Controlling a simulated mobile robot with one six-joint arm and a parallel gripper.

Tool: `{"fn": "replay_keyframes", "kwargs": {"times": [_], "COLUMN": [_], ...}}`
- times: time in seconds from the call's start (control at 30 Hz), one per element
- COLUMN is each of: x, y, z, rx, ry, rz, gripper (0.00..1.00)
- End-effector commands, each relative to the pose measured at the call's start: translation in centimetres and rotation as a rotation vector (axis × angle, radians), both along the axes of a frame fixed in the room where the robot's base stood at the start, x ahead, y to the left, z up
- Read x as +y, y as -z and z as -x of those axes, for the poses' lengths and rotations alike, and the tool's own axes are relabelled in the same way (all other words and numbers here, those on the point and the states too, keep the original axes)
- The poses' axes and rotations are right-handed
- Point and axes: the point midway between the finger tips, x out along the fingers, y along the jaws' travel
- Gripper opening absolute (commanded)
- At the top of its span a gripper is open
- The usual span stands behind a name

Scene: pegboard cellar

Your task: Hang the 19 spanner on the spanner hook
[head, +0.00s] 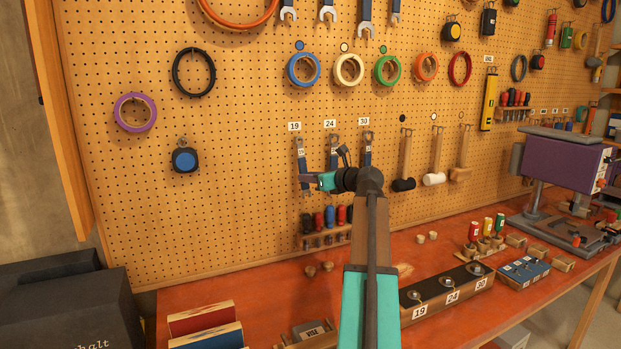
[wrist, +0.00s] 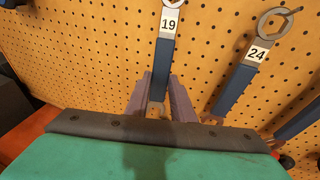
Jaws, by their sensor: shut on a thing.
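The 19 spanner (head: 301,155) has a blue handle and stands upright against the pegboard under the 19 label (head: 294,127). My gripper (head: 307,183) is shut on its lower handle. In the wrist view the 19 spanner (wrist: 163,55) runs up between the two purple fingers of my gripper (wrist: 161,88), with its white 19 tag showing. Its ring end is cut off by the top edge there. The hook under the 19 label is too small to make out, so I cannot tell whether the ring is on it.
The 24 spanner (wrist: 239,82) hangs close on the right, with the 30 spanner (head: 367,150) beyond it. Screwdrivers (head: 330,216) stand in a rack below my gripper. The red bench (head: 240,300) holds a black block (head: 445,290) marked 19, 24 and 30.

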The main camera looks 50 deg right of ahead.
Motion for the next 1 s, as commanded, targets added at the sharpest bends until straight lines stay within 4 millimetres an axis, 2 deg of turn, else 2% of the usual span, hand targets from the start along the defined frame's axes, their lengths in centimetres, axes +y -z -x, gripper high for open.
{"fn": "replay_keyframes", "kwargs": {"times": [0.27,0.3,0.4,0.43,0.77,1.0], "x": [0.0,0.0,0.0,0.0,0.0,0.2], "y": [0.0,0.0,0.0,0.0,0.0,-0.2], "z": [0.0,0.0,0.0,0.0,0.1,1.6], "rx": [-0.001,-0.001,-0.001,-0.001,0.001,-0.001], "ry": [0.0,0.0,0.0,0.0,0.0,0.001], "rz": [0.0,0.0,0.0,0.0,0.0,0.0], "gripper": [0.0,0.25,0.42,0.44,0.44,0.44]}}
